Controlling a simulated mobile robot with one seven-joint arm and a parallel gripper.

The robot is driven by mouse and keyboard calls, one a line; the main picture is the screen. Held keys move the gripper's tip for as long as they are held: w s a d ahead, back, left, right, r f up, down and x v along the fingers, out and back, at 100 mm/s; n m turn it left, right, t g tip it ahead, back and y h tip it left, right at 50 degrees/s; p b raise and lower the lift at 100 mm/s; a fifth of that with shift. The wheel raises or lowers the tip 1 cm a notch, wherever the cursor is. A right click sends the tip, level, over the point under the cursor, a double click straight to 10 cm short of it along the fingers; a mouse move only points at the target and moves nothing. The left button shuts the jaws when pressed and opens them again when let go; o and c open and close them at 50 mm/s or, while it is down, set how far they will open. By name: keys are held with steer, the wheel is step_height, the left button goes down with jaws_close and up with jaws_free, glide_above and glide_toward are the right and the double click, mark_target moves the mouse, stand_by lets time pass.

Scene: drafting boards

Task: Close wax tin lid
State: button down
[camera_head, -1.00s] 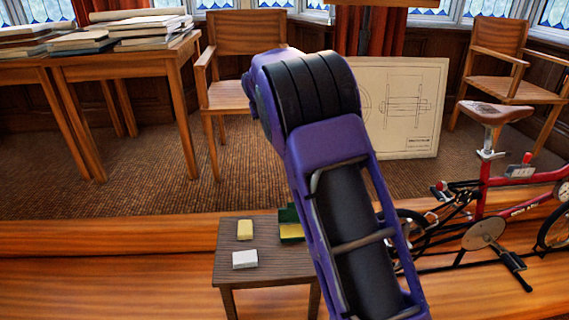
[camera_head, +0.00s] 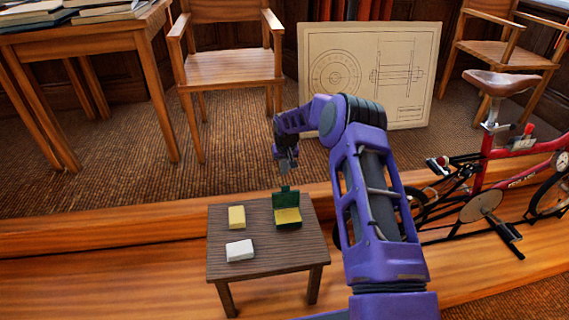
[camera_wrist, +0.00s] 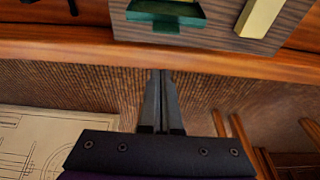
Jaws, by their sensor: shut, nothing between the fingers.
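The wax tin (camera_head: 288,216) is a small green box with yellow wax inside, on the small dark table. Its green lid (camera_head: 286,198) stands up open at the back edge of the tin. In the wrist view the green lid (camera_wrist: 165,12) shows at the top, cut by the frame edge. My gripper (camera_head: 288,168) is shut and empty. It points down, above and behind the lid, apart from it in the wrist view. Its fingertips also show in the wrist view (camera_wrist: 161,72).
A yellow block (camera_head: 236,217) and a white block (camera_head: 240,250) lie on the small table (camera_head: 275,262), left of the tin. A wooden step edge (camera_head: 120,225) runs behind the table. A red exercise bike (camera_head: 490,205) stands at right, and a drawing board (camera_head: 415,100) leans behind.

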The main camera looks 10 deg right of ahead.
mark_target(286, 196)
steer(key=shift+s+f, duration=1.4)
steer(key=shift+s, duration=0.15)
